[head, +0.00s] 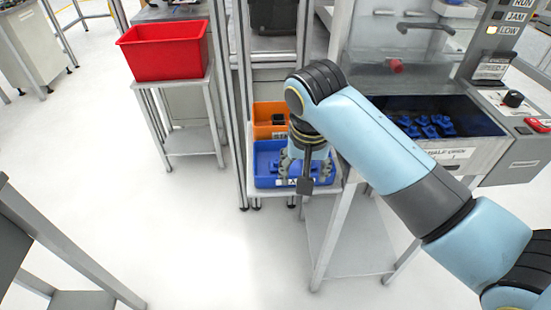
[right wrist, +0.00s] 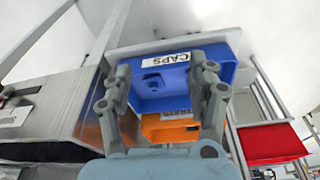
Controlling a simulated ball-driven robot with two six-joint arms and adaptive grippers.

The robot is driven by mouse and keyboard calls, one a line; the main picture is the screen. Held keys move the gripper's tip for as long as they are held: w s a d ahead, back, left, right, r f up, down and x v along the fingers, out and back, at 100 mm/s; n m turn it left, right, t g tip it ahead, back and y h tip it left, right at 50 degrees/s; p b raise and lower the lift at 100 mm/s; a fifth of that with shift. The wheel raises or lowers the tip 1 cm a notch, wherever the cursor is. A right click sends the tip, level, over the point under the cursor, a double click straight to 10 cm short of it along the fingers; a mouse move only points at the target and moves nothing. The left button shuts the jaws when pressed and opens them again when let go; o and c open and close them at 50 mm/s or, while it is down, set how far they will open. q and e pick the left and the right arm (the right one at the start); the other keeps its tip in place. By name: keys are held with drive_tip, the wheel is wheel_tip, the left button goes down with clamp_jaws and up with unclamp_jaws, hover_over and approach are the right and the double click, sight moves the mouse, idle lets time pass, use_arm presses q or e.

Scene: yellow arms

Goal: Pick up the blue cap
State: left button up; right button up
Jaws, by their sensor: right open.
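A blue bin (head: 265,178) stands on a small stand at the centre of the head view. In the right wrist view the same bin (right wrist: 178,72) carries a label reading CAPS. A small blue cap (right wrist: 151,87) appears to lie inside it, blue on blue and hard to outline. My right gripper (head: 300,172) is over the bin, pointing down and hiding part of its inside. In the wrist view its fingers (right wrist: 162,78) are spread with nothing between them, and the cap shows in the gap. My left gripper is not in view.
An orange bin (head: 268,112) stands directly behind the blue one. A machine tray (head: 468,112) at right holds several blue parts. A red bin (head: 165,52) sits on a stand at left. Metal frame posts (head: 241,100) rise close left of the blue bin.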

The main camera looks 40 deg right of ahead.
drive_tip(key=w+r+m+g, duration=0.1)
drive_tip(key=w+r+m, duration=0.4)
drive_tip(key=w, duration=0.5)
drive_tip(key=m, duration=0.2)
hover_over(276, 161)
wheel_tip(276, 161, down, 6)
drive_tip(key=shift+d+b, duration=0.1)
drive_tip(key=shift+b, duration=0.2)
wheel_tip(276, 161, down, 6)
drive_tip(key=shift+r, duration=0.15)
drive_tip(key=shift+c, duration=0.3)
drive_tip(key=c, duration=0.5)
